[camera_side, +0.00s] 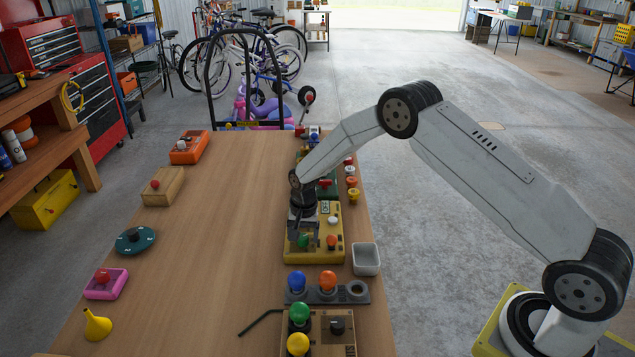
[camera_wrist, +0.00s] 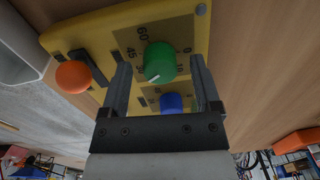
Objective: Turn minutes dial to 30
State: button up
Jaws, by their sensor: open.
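A yellow panel (camera_side: 328,255) lies on the wooden table below my gripper (camera_side: 311,236). In the wrist view the panel (camera_wrist: 90,37) carries a green knob (camera_wrist: 160,62) on a dial plate with numbers including 60 and 45; this looks like the minutes dial. A pale pointer mark on the knob faces the lower left; the number there is hard to read. A blue knob (camera_wrist: 171,103) sits on a second plate nearer the gripper body. My gripper (camera_wrist: 160,66) is open, with one finger on each side of the green knob. Contact cannot be told.
An orange knob (camera_wrist: 73,77) stands beside a black slot on the panel. A white bin (camera_side: 365,259) is to the panel's right. Blue (camera_side: 297,281) and orange (camera_side: 328,280) bulbs stand in front. The table's left middle is mostly clear, with a teal disc (camera_side: 135,240) near its edge.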

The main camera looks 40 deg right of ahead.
aim_at(304, 236)
jog(key=shift+r, duration=0.15)
jog(key=shift+s+d+r, duration=0.1)
jog(key=shift+s+r, duration=0.05)
jog(key=shift+r, duration=3.6)
jog(key=shift+s+r+n, duration=0.3)
jog(key=shift+s+r, duration=0.1)
jog(key=shift+r, duration=0.05)
jog(key=s+a+r+n+t, duration=0.1)
jog(key=s+r+n, duration=0.3)
jog(key=s, duration=0.8)
jog(key=s+a+r+n+t, duration=0.1)
jog(key=s+r+n, duration=0.3)
jog(key=s, duration=0.9)
jog(key=shift+s+a+n, duration=0.15)
jog(key=shift+s+n, duration=0.05)
jog(key=shift+n, duration=0.4)
